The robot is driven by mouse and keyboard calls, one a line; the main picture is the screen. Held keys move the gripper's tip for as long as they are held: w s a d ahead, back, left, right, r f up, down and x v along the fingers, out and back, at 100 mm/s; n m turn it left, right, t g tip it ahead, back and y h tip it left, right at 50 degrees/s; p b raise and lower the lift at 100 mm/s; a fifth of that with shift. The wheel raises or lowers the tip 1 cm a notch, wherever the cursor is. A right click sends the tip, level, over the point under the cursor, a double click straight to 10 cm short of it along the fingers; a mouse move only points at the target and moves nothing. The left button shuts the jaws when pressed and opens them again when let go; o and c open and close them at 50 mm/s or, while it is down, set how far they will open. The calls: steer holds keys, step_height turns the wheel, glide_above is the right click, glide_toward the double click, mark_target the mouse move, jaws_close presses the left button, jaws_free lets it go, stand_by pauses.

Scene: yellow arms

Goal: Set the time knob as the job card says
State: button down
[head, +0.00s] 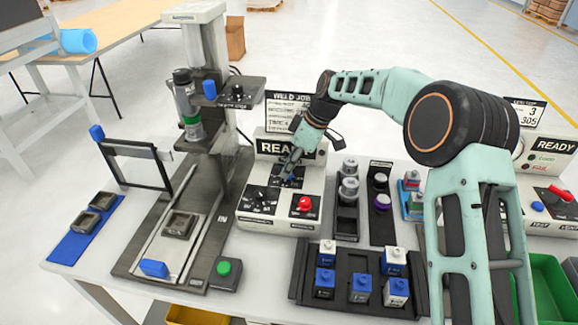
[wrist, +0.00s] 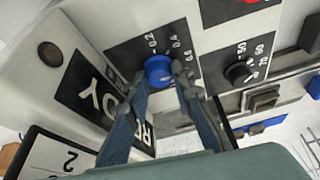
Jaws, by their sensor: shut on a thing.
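The control box (head: 275,213) stands in the middle of the table with a READY display. Its blue knob (wrist: 158,70) sits on a black dial plate marked 0.2, 0.4 and on. My gripper (wrist: 168,82) is shut on the blue knob, one finger on each side. In the head view my gripper (head: 292,168) reaches down to this plate, and the knob is mostly hidden. A second, black knob (wrist: 238,73) has a scale with 50 to 90. The job card (head: 284,106) stands behind the box; my arm covers part of it and its text is too small to read fully.
A red button (head: 305,204) is on the box's front. A press stand (head: 215,95) rises close on the left. Racks of cylinders (head: 348,190) stand to the right, and a block tray (head: 340,285) lies in front. Another READY box (head: 550,180) is far right.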

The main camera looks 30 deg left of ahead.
steer(key=shift+n, duration=0.4)
steer(key=c, duration=1.7)
jaws_free()
steer(key=shift+r, duration=0.1)
steer(key=v, duration=1.1)
steer(key=shift+w+d+r, duration=0.2)
steer(key=shift+w+r, duration=0.05)
steer(key=shift+r, duration=0.1)
